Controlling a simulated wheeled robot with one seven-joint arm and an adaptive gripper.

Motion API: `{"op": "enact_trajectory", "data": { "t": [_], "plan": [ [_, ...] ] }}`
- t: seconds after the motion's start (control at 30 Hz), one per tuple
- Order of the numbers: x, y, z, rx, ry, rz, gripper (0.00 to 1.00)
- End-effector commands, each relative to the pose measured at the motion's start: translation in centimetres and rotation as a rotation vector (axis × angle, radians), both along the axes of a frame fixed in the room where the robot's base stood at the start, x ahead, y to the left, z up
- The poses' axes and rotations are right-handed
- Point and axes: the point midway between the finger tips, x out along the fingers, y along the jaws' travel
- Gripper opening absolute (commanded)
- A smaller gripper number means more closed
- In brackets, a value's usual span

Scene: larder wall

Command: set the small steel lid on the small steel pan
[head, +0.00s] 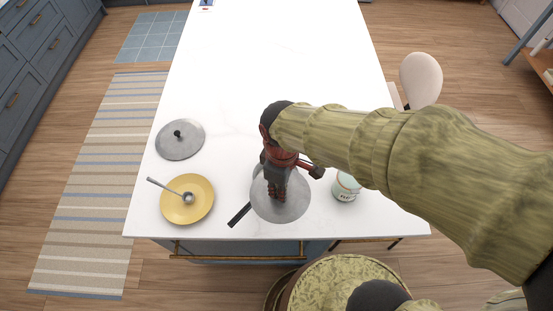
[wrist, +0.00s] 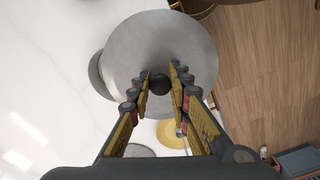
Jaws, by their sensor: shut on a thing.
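My gripper (head: 277,198) is shut on the dark knob of a steel lid (head: 295,208). In the wrist view the fingertips (wrist: 160,84) close on the knob, and the lid (wrist: 150,40) looks like a wide grey disc. The steel pan is mostly hidden under the held lid; its dark handle (head: 238,215) sticks out toward the lower left in the head view. A grey rim (wrist: 97,75), likely the pan's, shows past the lid's left edge in the wrist view. I cannot tell whether lid and pan touch.
Another steel lid (head: 180,140) with a black knob lies at the counter's left. A labelled jar (head: 345,188) stands right of the pan.

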Motion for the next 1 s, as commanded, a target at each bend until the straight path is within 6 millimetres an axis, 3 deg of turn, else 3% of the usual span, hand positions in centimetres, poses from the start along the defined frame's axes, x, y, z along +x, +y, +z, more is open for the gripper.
{"op": "enact_trajectory", "data": {
  "t": [0.37,0.53,0.7,1.0],
  "plan": [
    [7.9,1.2,-3.7,-0.002,0.004,-0.004,0.0],
    [10.5,1.6,-6.7,-0.002,0.004,-0.004,0.0],
    [12.1,2.0,-8.6,-0.001,0.001,-0.002,0.0],
    [13.1,2.1,-10.5,-0.001,0.003,-0.003,0.0]
  ]
}}
